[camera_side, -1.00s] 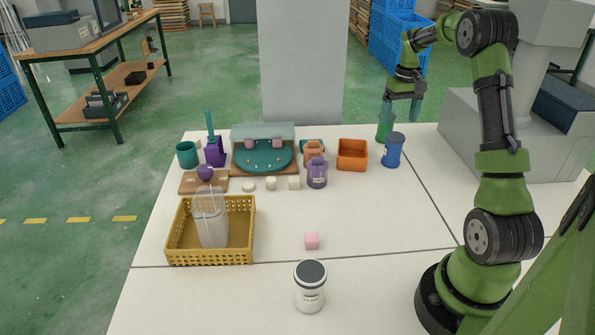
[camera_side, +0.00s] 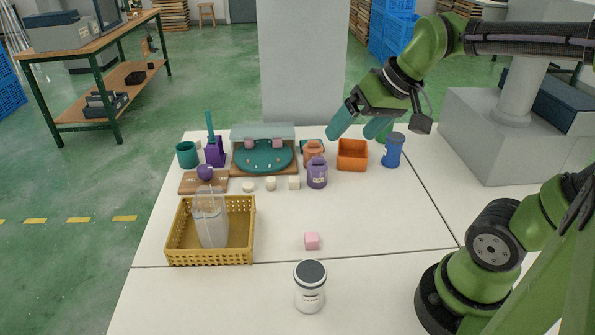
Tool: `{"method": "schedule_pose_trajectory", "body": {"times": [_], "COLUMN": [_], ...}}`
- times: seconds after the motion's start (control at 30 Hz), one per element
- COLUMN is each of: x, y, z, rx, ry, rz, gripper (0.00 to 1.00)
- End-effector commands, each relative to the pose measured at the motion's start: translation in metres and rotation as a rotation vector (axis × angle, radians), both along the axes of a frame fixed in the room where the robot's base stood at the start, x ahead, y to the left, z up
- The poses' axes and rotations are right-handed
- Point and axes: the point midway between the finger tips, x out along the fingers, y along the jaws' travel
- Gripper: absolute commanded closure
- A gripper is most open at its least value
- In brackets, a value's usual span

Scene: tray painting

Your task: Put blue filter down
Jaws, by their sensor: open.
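A blue canister (camera_side: 393,150) with a dark lid stands upright at the back right of the white table; it is the only clearly blue item on the table, and I take it as the blue filter. A green canister (camera_side: 385,133) stands behind the blue one, partly hidden by my gripper.
An orange bin (camera_side: 352,154) stands below my gripper in the picture. A purple jar (camera_side: 317,174), orange container (camera_side: 312,150) and teal tray (camera_side: 264,157) stand left.

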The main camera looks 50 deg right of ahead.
Motion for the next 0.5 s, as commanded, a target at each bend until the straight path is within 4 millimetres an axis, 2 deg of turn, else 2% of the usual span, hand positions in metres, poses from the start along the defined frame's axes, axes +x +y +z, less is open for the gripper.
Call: {"method": "schedule_pose_trajectory", "body": {"times": [0.03, 0.1, 0.2, 0.5], "x": [-0.013, -0.026, -0.038, -0.043], "y": [0.015, 0.028, 0.039, 0.043], "z": [-0.003, -0.009, -0.015, -0.019], "rx": [0.015, 0.037, 0.060, 0.070], "ry": [-0.033, -0.063, -0.089, -0.099], "rz": [0.021, 0.031, 0.041, 0.042], "gripper": [0.14, 0.14, 0.14, 0.14]}}
